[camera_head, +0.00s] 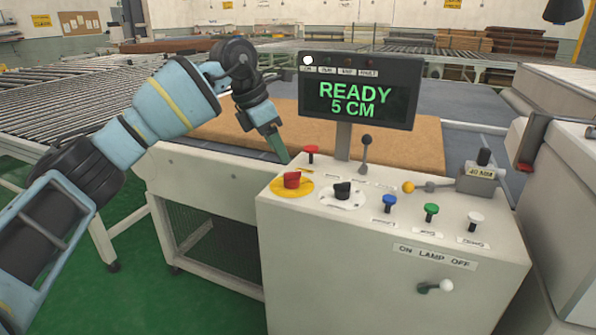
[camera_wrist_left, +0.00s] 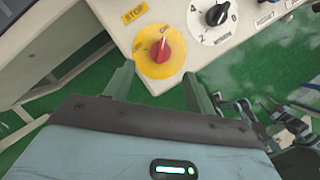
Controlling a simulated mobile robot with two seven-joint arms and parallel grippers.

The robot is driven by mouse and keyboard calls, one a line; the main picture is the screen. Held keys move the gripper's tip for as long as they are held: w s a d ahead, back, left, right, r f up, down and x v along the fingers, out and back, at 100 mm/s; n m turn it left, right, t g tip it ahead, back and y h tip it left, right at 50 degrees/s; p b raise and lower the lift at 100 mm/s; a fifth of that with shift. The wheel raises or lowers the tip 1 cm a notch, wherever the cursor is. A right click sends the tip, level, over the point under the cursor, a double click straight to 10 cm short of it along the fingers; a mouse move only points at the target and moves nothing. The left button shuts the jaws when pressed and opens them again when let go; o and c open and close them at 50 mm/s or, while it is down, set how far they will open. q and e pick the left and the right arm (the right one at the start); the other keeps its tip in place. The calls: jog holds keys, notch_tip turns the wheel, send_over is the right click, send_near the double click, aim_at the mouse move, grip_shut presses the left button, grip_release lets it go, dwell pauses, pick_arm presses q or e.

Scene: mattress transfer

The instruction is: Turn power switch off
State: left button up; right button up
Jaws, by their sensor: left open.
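The power switch is a red knob (camera_head: 291,179) on a round yellow plate, at the left of the white control console's top. In the left wrist view the red knob (camera_wrist_left: 160,51) sits just beyond the fingertips, roughly centred between them. My left gripper (camera_head: 283,157) is open and empty, its fingers angled down at the console's back left edge. In the left wrist view the open fingers (camera_wrist_left: 159,74) stand apart, with the yellow plate (camera_wrist_left: 147,66) ahead of them. I see no contact with the knob.
A black selector (camera_head: 342,190) sits right of the knob, and a red-topped button (camera_head: 311,150) behind it. Blue, green and white buttons line the console front. A display (camera_head: 358,92) reads READY 5 CM, with one white lamp lit. A lever (camera_head: 366,147) stands behind the selector.

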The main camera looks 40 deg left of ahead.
aim_at(289, 173)
pick_arm(q)
jog(key=shift+b+x, duration=0.4)
jog(key=shift+x, duration=3.55)
jog(key=shift+s, duration=0.1)
jog(key=c, duration=0.9)
